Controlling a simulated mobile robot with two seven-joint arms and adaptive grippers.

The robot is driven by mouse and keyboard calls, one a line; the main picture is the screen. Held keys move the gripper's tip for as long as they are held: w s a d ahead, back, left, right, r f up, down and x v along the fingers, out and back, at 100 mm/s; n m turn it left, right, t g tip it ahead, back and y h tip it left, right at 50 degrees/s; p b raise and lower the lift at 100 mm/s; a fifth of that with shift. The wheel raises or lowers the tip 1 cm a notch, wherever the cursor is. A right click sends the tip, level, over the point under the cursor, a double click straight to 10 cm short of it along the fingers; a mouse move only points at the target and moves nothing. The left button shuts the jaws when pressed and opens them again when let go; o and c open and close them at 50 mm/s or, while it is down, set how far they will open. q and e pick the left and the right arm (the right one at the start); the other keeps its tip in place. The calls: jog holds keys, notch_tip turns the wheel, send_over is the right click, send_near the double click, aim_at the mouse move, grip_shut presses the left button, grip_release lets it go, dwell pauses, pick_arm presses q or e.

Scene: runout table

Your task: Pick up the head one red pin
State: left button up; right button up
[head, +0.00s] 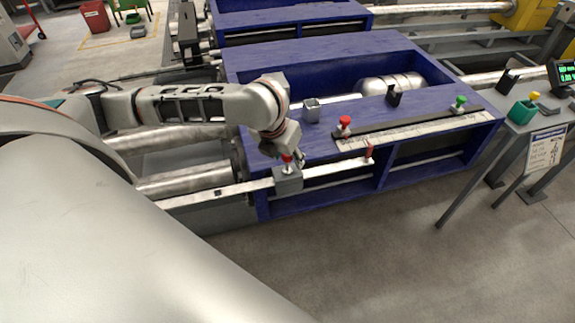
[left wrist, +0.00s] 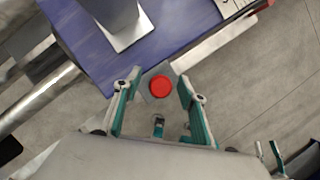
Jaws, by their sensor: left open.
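A red pin (head: 287,158) with a round head stands upright in a grey block (head: 288,180) on the pale rail at the front of the blue table. In the left wrist view its red head (left wrist: 160,86) shows from above. My left gripper (head: 285,151) is open right over this pin. Its two teal fingers (left wrist: 159,79) stand on either side of the red head, with a visible gap on each side. Teal finger-like parts at the lower right of the left wrist view look like my right gripper (left wrist: 269,154), small and partly cut off.
Another red pin (head: 345,124) and a green pin (head: 460,103) stand at the ends of a scaled bar (head: 415,130). A small red piece (head: 370,151) is on the rail's right end. A grey cup-like block (head: 311,110) stands behind the gripper. The floor in front is clear.

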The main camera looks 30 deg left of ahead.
pick_arm(q)
grip_shut()
dwell(0.3)
